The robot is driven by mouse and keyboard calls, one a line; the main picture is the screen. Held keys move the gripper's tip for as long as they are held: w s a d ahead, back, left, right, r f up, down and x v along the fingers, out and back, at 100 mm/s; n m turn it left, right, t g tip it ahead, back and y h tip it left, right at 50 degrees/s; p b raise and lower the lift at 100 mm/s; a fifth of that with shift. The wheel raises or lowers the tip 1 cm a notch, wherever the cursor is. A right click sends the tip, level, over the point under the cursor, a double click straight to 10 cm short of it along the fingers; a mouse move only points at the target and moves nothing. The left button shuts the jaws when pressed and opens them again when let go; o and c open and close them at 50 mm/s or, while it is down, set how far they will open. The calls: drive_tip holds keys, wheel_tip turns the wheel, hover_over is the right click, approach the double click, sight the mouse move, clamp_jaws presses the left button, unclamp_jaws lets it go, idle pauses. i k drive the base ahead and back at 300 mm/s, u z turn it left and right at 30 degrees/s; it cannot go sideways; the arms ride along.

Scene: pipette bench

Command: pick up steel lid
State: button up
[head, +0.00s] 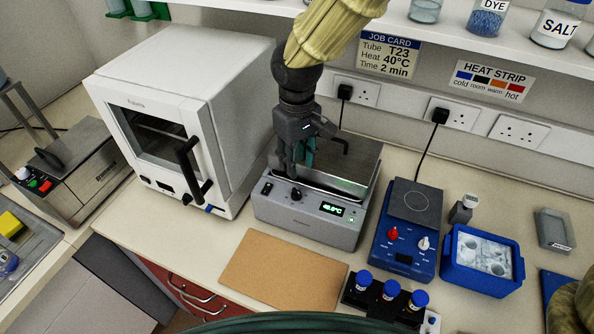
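The steel lid (357,166) is a flat grey plate with a black handle (340,141) on top. It lies over the grey water bath (300,221), whose lit display reads about 40 °C. A dark band shows along the bath's front edge below the lid. My gripper (299,168) comes down from above over the left part of the lid, close to the handle. Its fingers, with teal pads, point down and cover part of the lid and handle. Whether they are closed on the handle is hidden.
A white oven (205,100) stands close on the left, and a shelf (400,28) with jars overhangs behind. A blue device (405,245), a blue ice box (480,275) and a black rack of blue-capped tubes (372,310) stand right. A brown board (283,268) lies empty in front.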

sight(346, 163)
drive_tip(key=k, duration=1)
